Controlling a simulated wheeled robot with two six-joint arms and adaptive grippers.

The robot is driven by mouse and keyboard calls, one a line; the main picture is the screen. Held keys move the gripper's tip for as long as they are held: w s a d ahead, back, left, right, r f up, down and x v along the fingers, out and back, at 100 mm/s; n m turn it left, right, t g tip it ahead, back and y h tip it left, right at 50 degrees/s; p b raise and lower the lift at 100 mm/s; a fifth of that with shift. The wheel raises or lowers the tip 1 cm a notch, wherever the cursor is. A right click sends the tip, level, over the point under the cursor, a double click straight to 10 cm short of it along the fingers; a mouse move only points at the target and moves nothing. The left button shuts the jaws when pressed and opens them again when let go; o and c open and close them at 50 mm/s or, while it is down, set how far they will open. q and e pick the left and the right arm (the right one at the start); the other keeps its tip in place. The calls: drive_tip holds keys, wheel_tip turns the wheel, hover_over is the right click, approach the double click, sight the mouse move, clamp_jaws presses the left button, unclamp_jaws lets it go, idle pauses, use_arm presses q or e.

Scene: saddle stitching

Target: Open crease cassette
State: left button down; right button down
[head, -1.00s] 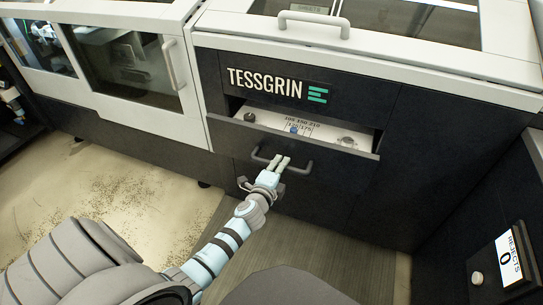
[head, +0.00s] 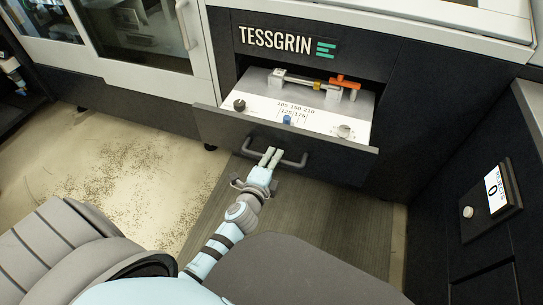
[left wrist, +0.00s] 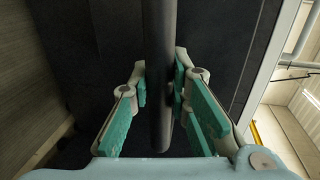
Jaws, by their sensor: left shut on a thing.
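The crease cassette (head: 255,117) is a drawer pulled well out of the dark machine front, below the TESSGRIN label. Its white plate carries printed numbers, a blue slider (head: 287,120), a black knob (head: 239,105) and a pale knob (head: 344,131). Behind them are a metal rod and an orange lever (head: 343,82). My left gripper (head: 270,158) is shut on the dark bar handle (head: 292,161) on the drawer's front. In the left wrist view the handle bar (left wrist: 159,75) runs between the teal-padded fingers (left wrist: 160,105). My right gripper is not in view.
A grey cabinet with a REJECTS display reading 0 (head: 496,190) stands at the right. A glass-doored machine section (head: 135,50) is at the upper left. The floor (head: 110,190) at left is bare, with dark specks scattered on it.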

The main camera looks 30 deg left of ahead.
use_arm(q)
drive_tip(key=c, duration=1.5)
unclamp_jaws()
drive_tip(key=shift+d, duration=0.1)
drive_tip(key=v, duration=1.2)
